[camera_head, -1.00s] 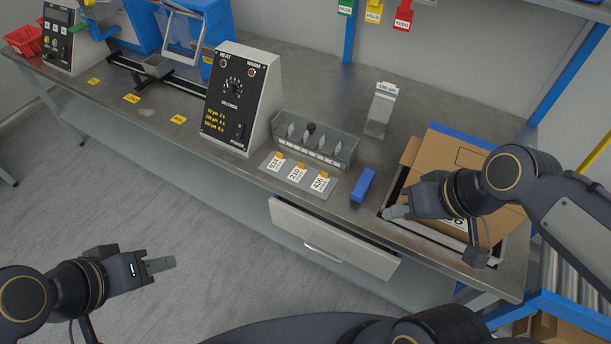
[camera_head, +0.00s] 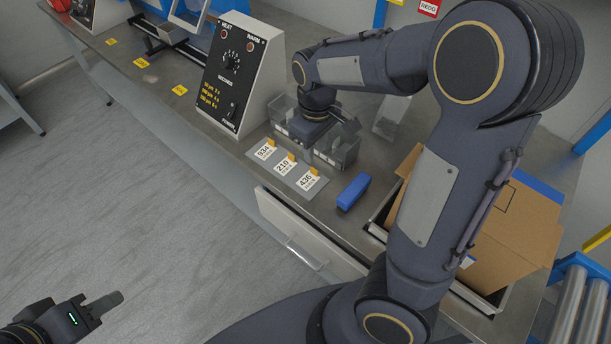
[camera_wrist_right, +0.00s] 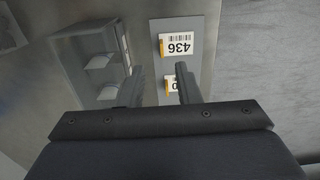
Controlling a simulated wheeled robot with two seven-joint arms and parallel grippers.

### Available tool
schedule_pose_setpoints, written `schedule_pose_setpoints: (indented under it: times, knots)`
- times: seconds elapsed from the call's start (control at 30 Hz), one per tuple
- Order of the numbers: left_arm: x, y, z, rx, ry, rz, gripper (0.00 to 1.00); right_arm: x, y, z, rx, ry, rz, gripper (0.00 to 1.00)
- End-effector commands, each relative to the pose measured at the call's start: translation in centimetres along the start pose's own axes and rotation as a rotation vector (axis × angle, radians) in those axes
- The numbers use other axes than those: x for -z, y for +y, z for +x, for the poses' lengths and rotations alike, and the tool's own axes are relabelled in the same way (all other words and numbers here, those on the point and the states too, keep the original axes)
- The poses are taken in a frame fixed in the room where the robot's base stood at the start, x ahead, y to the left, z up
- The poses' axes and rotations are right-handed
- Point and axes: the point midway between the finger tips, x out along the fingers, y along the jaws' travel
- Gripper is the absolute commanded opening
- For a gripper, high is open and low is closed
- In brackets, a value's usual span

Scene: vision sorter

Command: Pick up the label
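Three white labels with orange tabs lie in a row on a grey plate (camera_head: 271,163): 934 (camera_head: 264,152), 210 (camera_head: 283,166) and 436 (camera_head: 307,182). In the right wrist view, label 436 (camera_wrist_right: 176,46) shows whole and upside down, and label 210 (camera_wrist_right: 171,85) is partly covered by a finger. My right gripper (camera_wrist_right: 160,88) is open and empty, its fingers apart above the plate edge and label 210. In the head view its fingers are mostly hidden by the wrist. My left gripper (camera_head: 100,305) hangs over the floor at lower left, away from the labels.
A clear compartmented bin (camera_head: 342,150) stands right behind the labels. A blue block (camera_head: 353,191) lies to their right. The heater box (camera_head: 236,80) stands to their left. An open carton (camera_head: 500,230) is at right. A drawer (camera_head: 300,235) sticks out in front.

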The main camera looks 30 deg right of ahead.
Motion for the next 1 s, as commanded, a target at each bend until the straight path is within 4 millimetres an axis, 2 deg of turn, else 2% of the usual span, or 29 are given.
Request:
schedule_pose_setpoints:
  times: [0.4, 0.53, 0.73, 0.97, 1.0]
  knots:
    - [-0.6, -0.5, 1.1, 0.000, 0.000, 0.000, 0.36, -0.2, -0.3, 5.8, 0.002, -0.003, 0.003, 0.30]
    - [-0.6, -0.6, 1.2, 0.000, 0.000, 0.000, 0.36, -0.2, -0.3, 6.6, 0.002, 0.000, 0.003, 0.30]
    - [-0.6, -0.5, 1.2, 0.000, 0.000, 0.000, 0.36, -0.1, -0.3, 6.5, 0.002, 0.002, 0.003, 0.30]
    - [-0.6, -0.5, 1.2, 0.000, 0.000, 0.000, 0.36, -0.1, -0.3, 6.5, 0.002, 0.002, 0.003, 0.01]
    - [-0.6, -0.5, 1.2, 0.000, 0.000, 0.000, 0.36, -0.1, -0.3, 6.5, 0.002, 0.002, 0.003, 0.00]
